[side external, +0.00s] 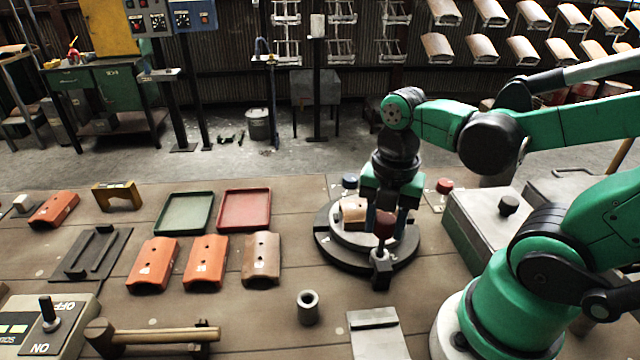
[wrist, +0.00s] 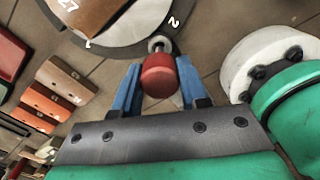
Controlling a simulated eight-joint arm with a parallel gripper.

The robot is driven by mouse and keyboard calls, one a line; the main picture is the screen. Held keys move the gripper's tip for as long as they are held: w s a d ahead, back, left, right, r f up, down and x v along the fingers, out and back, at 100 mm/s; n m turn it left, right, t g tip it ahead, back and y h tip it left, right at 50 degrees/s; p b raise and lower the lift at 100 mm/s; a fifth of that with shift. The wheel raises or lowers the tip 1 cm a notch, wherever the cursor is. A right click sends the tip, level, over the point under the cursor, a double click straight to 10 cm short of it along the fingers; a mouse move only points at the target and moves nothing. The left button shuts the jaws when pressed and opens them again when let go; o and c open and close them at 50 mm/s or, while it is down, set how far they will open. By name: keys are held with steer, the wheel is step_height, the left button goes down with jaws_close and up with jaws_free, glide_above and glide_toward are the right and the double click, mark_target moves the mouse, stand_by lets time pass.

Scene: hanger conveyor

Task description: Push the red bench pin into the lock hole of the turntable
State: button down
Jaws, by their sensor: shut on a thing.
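My gripper (side external: 386,214) points down at the front edge of the turntable (side external: 332,250), shut on the red bench pin. The pin's red knob (wrist: 159,76) sits between the blue fingers in the wrist view; it also shows in the side view (side external: 385,229). A dark upright block (side external: 381,267) stands directly below the knob at the turntable's rim. A grey ring-shaped end (wrist: 160,44) shows just beyond the knob. I cannot tell how deep the pin sits, and the lock hole is hidden. A tan curved tile (side external: 353,211) lies on the turntable.
Orange tiles (side external: 205,262) and a tan tile (side external: 262,258) lie left of the turntable, near green (side external: 184,232) and red (side external: 244,228) trays. A grey hollow cylinder (side external: 308,307) stands in front. A grey-topped box (side external: 478,216) is close on the right.

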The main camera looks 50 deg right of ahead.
mark_target(380, 253)
steer(key=shift+f, duration=2.05)
stand_by(0.5)
steer(key=c, duration=0.7)
jaws_free()
steer(key=o, duration=0.6)
steer(key=shift+c, duration=0.2)
steer(key=shift+r, duration=3)
